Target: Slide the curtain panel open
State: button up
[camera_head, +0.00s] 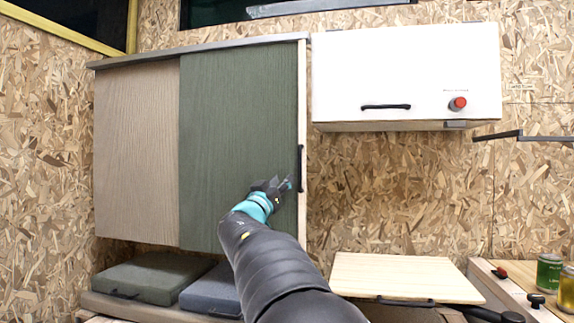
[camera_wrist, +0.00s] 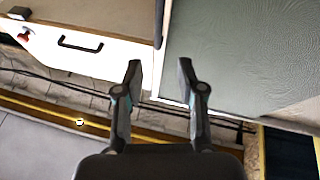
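The curtain panel is a dark green sliding panel (camera_head: 225,130) beside a brown panel (camera_head: 137,150), both hanging under a grey top rail (camera_head: 200,47). A black vertical handle (camera_head: 300,168) sits at the green panel's right edge, on a pale strip. My gripper (camera_head: 284,184) is in front of the green panel, just left of the handle's lower part. In the wrist view my gripper (camera_wrist: 159,72) has its fingers apart with nothing between them. The handle (camera_wrist: 158,22) shows beyond the fingertips there, beside the green panel (camera_wrist: 240,60). Contact is not visible.
A white cabinet (camera_head: 400,70) with a black handle and red button (camera_head: 457,104) hangs right of the panels. Grey-green cushions (camera_head: 155,276) lie below them. A light wooden board (camera_head: 400,277) and cans (camera_head: 549,272) are at lower right.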

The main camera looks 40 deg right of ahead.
aim_at(299, 163)
jog(key=shift+m, duration=0.7)
jog(key=p+x, duration=0.5)
jog(key=x, duration=0.7)
jog(key=shift+d+r, duration=0.1)
jog(key=shift+d, duration=0.3)
jog(key=shift+w+d+r+p, duration=0.1)
jog(key=shift+w+d+p, duration=0.2)
jog(key=shift+d+p, duration=0.2)
jog(key=shift+c, duration=0.2)
grip_shut()
